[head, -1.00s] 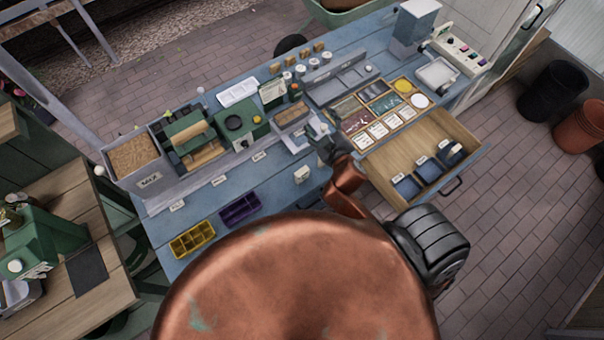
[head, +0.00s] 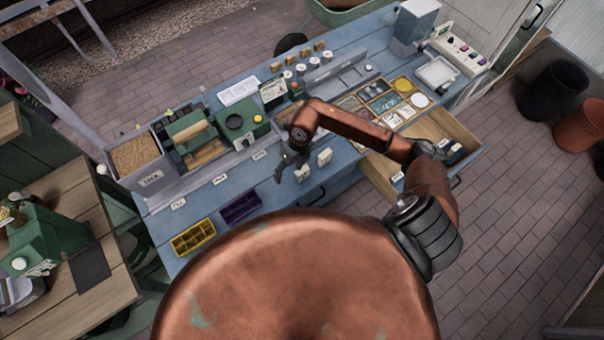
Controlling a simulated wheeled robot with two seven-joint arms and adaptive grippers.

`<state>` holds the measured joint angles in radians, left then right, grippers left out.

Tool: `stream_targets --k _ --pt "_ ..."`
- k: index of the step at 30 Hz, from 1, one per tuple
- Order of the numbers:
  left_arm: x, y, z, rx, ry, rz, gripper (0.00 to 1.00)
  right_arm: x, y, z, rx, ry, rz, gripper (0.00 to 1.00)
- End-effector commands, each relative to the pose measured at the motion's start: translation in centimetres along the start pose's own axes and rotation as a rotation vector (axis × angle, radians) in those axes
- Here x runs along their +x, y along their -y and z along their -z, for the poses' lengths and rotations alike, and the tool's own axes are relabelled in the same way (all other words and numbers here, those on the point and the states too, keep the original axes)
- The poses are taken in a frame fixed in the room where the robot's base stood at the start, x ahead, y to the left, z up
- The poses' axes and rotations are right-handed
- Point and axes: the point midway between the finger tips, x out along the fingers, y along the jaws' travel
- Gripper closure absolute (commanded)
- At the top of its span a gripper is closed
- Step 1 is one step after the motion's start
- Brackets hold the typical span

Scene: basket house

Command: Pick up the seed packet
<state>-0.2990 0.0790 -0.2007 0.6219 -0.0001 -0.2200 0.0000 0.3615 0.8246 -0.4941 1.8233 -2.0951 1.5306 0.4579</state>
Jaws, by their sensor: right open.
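Several small pale printed packets, which look like seed packets (head: 393,120), lie in the divided wooden tray (head: 372,91) at the right of the blue bench. My right arm partly covers them. Two small white upright pieces stand at the bench's front edge, a left one (head: 302,173) and a right one (head: 324,157); I cannot tell whether they are packets. My right gripper (head: 286,168) is open and points down over the front of the bench, just left of these pieces. It looks empty. My left gripper is not in view.
The open wooden drawer (head: 438,126) holds blue bins and lies partly under my right arm. A purple tray (head: 241,208) and a yellow tray (head: 194,238) sit at the bench's front left. A green device (head: 240,126) and a soil box (head: 136,154) stand behind.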

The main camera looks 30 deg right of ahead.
Motion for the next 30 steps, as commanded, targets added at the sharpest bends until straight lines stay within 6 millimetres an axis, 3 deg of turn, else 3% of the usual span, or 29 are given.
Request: stream_targets --k 1,3,6,24,30 --pt "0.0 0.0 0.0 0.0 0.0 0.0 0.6 -0.3 2.2 0.1 0.007 -0.024 0.074 0.38" --pt "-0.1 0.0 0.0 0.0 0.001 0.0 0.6 -0.7 4.3 0.4 0.019 -0.051 0.148 0.38" --pt "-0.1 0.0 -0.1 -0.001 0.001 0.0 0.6 -0.6 5.9 0.7 0.03 -0.071 0.198 0.38" --pt "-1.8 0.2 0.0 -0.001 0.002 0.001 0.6 6.2 7.5 0.6 0.031 -0.075 0.202 0.38" --pt "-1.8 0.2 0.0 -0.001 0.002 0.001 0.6 6.7 7.7 0.6 0.028 -0.072 0.203 0.38"
